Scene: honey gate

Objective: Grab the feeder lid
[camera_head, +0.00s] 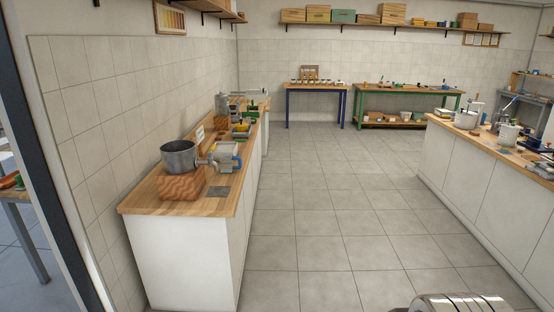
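I cannot make out the feeder lid for certain; the small things on the counters are too far off to tell apart. A grey metal pot (180,157) with a spout stands on a wooden block (181,185) on the left counter (150,200). A white and blue container (226,157) is beside the spout. My gripper's fingers are not in view. A rounded metal part, seemingly of my arm, shows at the bottom right edge.
Tiled floor (320,215) is open between the left counter and the right counter (470,180), which holds pots and small items. A blue-legged table (316,87) and a green-legged bench (410,93) stand at the back wall. A dark post (52,150) is at left.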

